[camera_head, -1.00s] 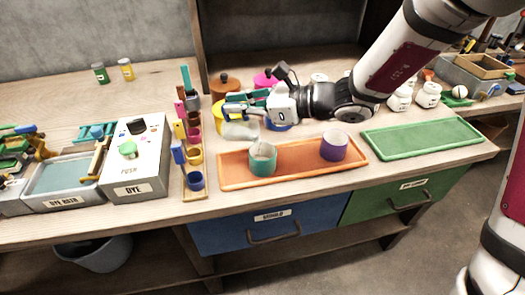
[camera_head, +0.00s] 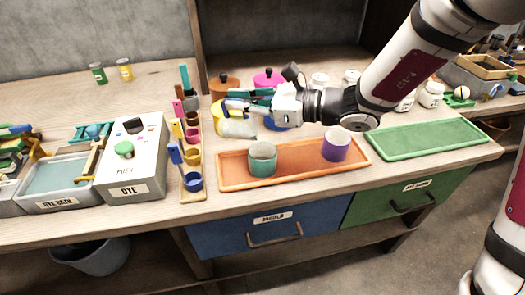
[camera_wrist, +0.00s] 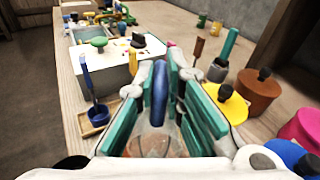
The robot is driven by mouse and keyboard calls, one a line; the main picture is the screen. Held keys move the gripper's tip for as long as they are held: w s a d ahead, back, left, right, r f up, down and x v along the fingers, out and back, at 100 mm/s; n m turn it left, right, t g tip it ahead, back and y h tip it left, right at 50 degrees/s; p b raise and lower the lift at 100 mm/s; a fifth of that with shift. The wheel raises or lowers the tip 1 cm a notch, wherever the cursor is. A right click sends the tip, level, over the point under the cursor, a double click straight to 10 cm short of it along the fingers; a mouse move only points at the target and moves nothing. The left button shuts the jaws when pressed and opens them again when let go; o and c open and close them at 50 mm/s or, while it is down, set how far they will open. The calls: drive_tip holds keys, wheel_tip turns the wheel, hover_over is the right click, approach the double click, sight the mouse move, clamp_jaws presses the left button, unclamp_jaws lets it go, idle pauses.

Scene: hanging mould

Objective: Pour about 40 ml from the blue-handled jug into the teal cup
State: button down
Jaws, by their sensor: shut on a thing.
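The teal cup (camera_head: 263,165) stands upright at the left of the orange tray, its opening facing up. My gripper (camera_head: 240,105) is behind and slightly left of the cup, above the bench. Its teal fingers are shut on the blue handle (camera_wrist: 159,92) of the jug. The jug's pale, see-through body (camera_head: 238,129) hangs below the fingers, tilted, and apart from the cup in the picture. In the wrist view, the jug's body (camera_wrist: 155,144) is partly hidden by the fingers. I cannot tell how much liquid it holds.
The orange tray (camera_head: 235,181) also bears a purple cup (camera_head: 336,146). A rack of coloured dippers (camera_head: 192,194) and the dye box (camera_head: 146,178) stand to the left. Lidded pots, one yellow (camera_head: 218,117), are behind my gripper. The green tray (camera_head: 424,138) at right is empty.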

sight(223, 102)
drive_tip(key=p, duration=0.1)
drive_tip(key=a+h+p, duration=0.1)
drive_tip(key=p, duration=0.1)
drive_tip(key=shift+r+h, duration=0.25)
drive_tip(key=shift+h, duration=0.05)
drive_tip(key=a+h+p, duration=0.1)
drive_tip(key=p, duration=0.2)
drive_tip(key=shift+r+g, duration=0.3)
drive_tip(key=shift+g, duration=0.1)
drive_tip(key=shift+w+a+f+h+p, duration=0.15)
drive_tip(key=shift+a+h+p, duration=0.2)
drive_tip(key=shift+p, duration=0.5)
drive_tip(key=shift+w+f+h, duration=0.15)
drive_tip(key=shift+f+h, duration=0.2)
drive_tip(key=shift+f, duration=0.1)
drive_tip(key=shift+a+h+p, duration=0.25)
drive_tip(key=shift+h+p, duration=0.15)
drive_tip(key=shift+p, duration=0.55)
drive_tip(key=p, duration=0.2)
drive_tip(key=h+p, duration=0.1)
drive_tip(key=p, duration=0.1)
drive_tip(key=shift+a+r+g, duration=0.15)
drive_tip(key=shift+a+g, duration=0.1)
drive_tip(key=shift+g, duration=0.15)
